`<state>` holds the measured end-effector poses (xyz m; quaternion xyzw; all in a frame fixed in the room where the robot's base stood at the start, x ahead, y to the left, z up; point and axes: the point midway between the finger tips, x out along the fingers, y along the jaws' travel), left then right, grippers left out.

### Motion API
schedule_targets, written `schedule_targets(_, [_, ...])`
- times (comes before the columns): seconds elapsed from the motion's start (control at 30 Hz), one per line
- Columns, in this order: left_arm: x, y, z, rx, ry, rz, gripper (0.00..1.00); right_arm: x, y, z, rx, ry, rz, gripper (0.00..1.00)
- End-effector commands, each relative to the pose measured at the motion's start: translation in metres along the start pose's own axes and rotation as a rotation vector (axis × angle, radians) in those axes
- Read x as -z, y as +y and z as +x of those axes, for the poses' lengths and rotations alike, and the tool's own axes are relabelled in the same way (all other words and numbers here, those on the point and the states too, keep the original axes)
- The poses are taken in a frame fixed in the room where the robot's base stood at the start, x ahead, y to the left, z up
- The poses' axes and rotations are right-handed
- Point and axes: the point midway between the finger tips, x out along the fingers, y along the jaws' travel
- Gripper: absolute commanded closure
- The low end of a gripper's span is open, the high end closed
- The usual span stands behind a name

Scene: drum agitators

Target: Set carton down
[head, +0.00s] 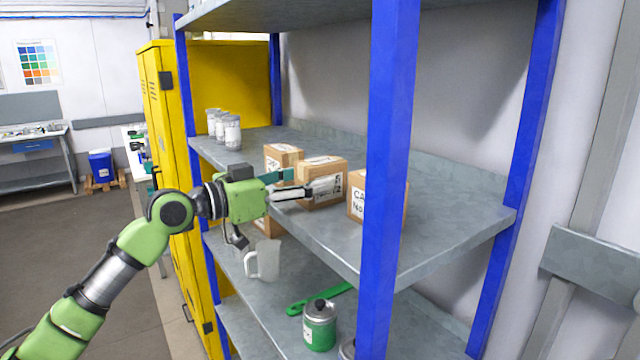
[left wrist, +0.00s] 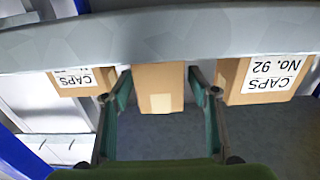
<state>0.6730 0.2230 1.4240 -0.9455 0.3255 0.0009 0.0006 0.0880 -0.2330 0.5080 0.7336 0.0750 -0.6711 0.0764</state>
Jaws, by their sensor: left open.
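A brown carton (head: 322,190) with a white label stands upright on the grey middle shelf (head: 430,235). My left gripper (head: 302,183) reaches in from the left at its front, fingers open. In the left wrist view, which is upside down, the carton (left wrist: 158,92) sits between the spread fingers (left wrist: 160,82), its near face bearing a small pale square. I cannot tell whether either finger touches it. Other cartons marked CAPS stand on both sides: one farther left (head: 283,153) and one at right (head: 357,196), partly behind the blue post. My right gripper is not in view.
A blue post (head: 388,150) stands at the shelf's front. White-lidded jars (head: 232,132) stand at the shelf's far left. A pitcher (head: 266,260), a green tool (head: 318,299) and a green can (head: 319,328) are on the shelf below. The middle shelf is bare right of the cartons.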

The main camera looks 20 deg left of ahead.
Motion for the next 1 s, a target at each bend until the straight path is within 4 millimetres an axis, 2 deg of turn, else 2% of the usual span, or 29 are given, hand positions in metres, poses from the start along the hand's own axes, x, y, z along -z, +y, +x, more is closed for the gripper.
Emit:
schedule_targets(0.03, [-0.009,-0.002,-0.013,0.004,-0.003,0.004,0.46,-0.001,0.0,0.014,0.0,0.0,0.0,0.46])
schedule_targets(0.1, [-0.009,-0.001,-0.029,0.004,-0.002,0.004,0.46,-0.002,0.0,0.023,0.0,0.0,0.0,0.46])
schedule_targets(0.3, [-0.007,0.0,-0.067,0.002,-0.002,0.002,0.46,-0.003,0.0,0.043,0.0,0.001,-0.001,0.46])
schedule_targets(0.4, [-0.005,-0.001,-0.08,0.002,-0.002,0.0,0.46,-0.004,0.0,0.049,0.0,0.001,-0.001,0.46])
schedule_targets(0.6, [-0.002,0.001,-0.091,-0.001,-0.001,0.0,0.46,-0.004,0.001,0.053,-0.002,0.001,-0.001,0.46])
schedule_targets(1.0, [-0.001,0.0,-0.091,-0.001,0.0,0.0,0.46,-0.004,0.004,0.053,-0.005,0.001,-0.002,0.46])
